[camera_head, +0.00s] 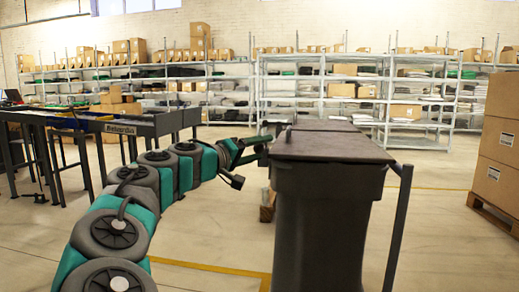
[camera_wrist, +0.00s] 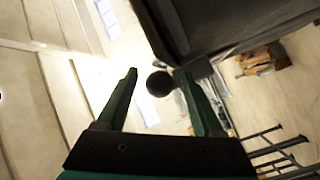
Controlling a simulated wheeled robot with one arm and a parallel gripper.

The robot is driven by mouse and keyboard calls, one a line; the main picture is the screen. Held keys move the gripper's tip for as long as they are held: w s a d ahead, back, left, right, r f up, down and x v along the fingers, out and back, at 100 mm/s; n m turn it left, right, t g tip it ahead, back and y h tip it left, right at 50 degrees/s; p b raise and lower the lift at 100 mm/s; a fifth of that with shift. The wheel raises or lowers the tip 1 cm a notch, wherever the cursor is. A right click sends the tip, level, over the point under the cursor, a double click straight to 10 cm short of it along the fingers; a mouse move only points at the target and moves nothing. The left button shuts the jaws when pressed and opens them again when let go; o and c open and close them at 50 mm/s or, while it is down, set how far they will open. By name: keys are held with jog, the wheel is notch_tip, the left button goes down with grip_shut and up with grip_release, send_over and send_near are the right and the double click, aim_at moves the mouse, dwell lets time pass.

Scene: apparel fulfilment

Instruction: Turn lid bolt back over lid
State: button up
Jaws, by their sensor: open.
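A dark bin (camera_head: 322,225) stands right of centre in the head view, its flat lid (camera_head: 330,146) closed on top. My gripper (camera_head: 266,147) is at the lid's left side. In the wrist view my gripper (camera_wrist: 157,76) is open, with two green fingers spread apart. A dark round knob (camera_wrist: 159,84), which looks like the end of the lid bolt, sits between the fingertips. I cannot tell whether a finger touches it. A small dark upright piece (camera_head: 288,133) shows at the lid's left edge. The bin's dark body (camera_wrist: 235,25) fills the upper right of the wrist view.
A dark post (camera_head: 398,225) rises at the bin's right side. Stacked cartons (camera_head: 498,145) stand on a pallet at the right. A long table (camera_head: 120,128) is at the left. Shelves (camera_head: 340,100) line the back. The floor between is mostly clear.

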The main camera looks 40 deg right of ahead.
jog(key=shift+d, duration=0.2)
grip_shut()
dwell(0.5)
dwell(0.9)
